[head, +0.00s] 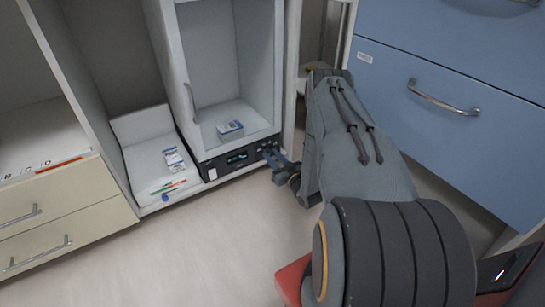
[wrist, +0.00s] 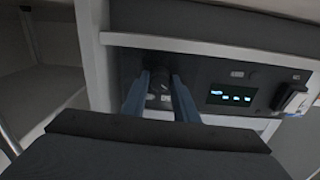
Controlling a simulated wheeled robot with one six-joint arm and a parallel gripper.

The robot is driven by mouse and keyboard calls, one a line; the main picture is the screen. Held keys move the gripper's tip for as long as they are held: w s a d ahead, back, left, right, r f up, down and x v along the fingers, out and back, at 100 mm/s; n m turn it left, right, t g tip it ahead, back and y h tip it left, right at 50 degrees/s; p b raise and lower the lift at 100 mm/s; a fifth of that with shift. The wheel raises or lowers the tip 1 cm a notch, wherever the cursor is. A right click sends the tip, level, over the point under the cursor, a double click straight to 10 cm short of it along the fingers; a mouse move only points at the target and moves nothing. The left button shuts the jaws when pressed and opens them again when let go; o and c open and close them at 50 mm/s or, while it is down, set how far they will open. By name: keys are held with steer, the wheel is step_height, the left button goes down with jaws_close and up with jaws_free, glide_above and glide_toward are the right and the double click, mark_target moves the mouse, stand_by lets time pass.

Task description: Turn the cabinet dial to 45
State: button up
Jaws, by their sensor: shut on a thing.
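The cabinet (head: 225,60) has a dark control panel (head: 222,169) along its bottom, with a small lit display (head: 237,158). In the head view my gripper (head: 280,166) is at the right end of this panel. In the wrist view the dial (wrist: 159,77) is a dark round knob left of the display (wrist: 231,95). My gripper (wrist: 158,92) has one blue-grey finger on each side of the dial and is shut on it. The dial's marks and pointer cannot be read, and the digits on the display are too small to read. The fingers hide the dial in the head view.
A small box (head: 230,128) sits inside the cabinet behind the door with a handle (head: 191,103). Blue drawers (head: 450,110) are close on my arm's right. The floor in front is clear.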

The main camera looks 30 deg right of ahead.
steer(key=m+p, duration=0.2)
steer(key=m, duration=0.1)
steer(key=shift+s, duration=0.1)
steer(key=m+p, duration=0.1)
steer(key=m, duration=0.3)
steer(key=m+p, duration=0.1)
steer(key=m, duration=0.3)
steer(key=shift+m, duration=0.3)
steer(key=shift+m+p, duration=0.3)
steer(key=shift+m, duration=1.4)
steer(key=shift+a, duration=0.1)
steer(key=o, duration=1.1)
steer(key=shift+c, duration=0.2)
